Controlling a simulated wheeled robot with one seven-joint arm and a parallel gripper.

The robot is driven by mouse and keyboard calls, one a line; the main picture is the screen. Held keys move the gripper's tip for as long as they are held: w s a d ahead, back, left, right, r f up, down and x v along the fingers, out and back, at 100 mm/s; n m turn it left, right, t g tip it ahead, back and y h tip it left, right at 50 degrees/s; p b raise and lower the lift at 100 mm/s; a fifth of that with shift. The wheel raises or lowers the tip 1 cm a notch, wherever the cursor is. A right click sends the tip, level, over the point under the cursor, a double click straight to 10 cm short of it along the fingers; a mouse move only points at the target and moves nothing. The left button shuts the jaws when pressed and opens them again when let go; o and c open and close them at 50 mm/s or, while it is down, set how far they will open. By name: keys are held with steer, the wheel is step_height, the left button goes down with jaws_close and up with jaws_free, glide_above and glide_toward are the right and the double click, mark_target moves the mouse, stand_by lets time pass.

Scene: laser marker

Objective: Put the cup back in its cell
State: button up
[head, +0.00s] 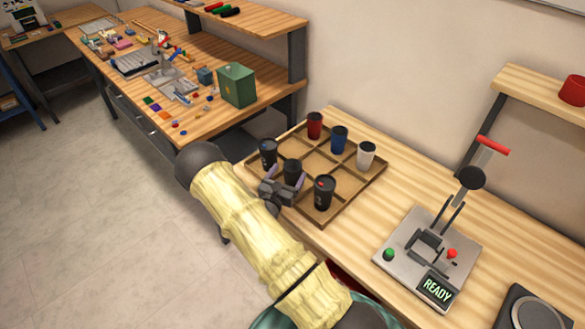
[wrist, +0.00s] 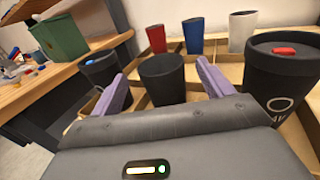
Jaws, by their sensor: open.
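A brown tray (head: 338,213) divided into cells stands on the bench. A plain black cup (head: 292,168) stands upright in its front middle cell. My gripper (head: 283,178) is open, with its purple fingers either side of this cup. In the wrist view, the cup (wrist: 163,80) shows between the fingertips (wrist: 161,82), with no clear contact; its lower part is partly hidden. A black cup with a blue mark (head: 268,152) is at front left. A black cup with a red mark on its lid (head: 324,193) is at front right.
Red (head: 315,125), blue (head: 339,139) and white (head: 366,155) cups fill the tray's back row. A laser marker machine (head: 427,258) with a lever and a READY display stands to the right. Bare bench lies between tray and machine.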

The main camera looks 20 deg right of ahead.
steer(key=b+v, duration=0.1)
steer(key=v, duration=0.5)
steer(key=shift+d, duration=0.1)
stand_by(0.3)
steer(key=s+d+r+m+g+y, duration=0.15)
steer(key=s+r+m+g, duration=0.25)
steer(key=s+m+g, duration=0.4)
steer(key=s+d+r+m+g+y, duration=0.1)
steer(key=s+d+r+m+g, duration=0.15)
steer(key=s+m+g, duration=0.5)
steer(key=s+a+r+m+t+y, duration=0.4)
steer(key=a+r+m+t+y, duration=0.2)
steer(key=a+r+m+y, duration=0.3)
steer(key=a+m+y, duration=0.2)
steer(key=a, duration=0.2)
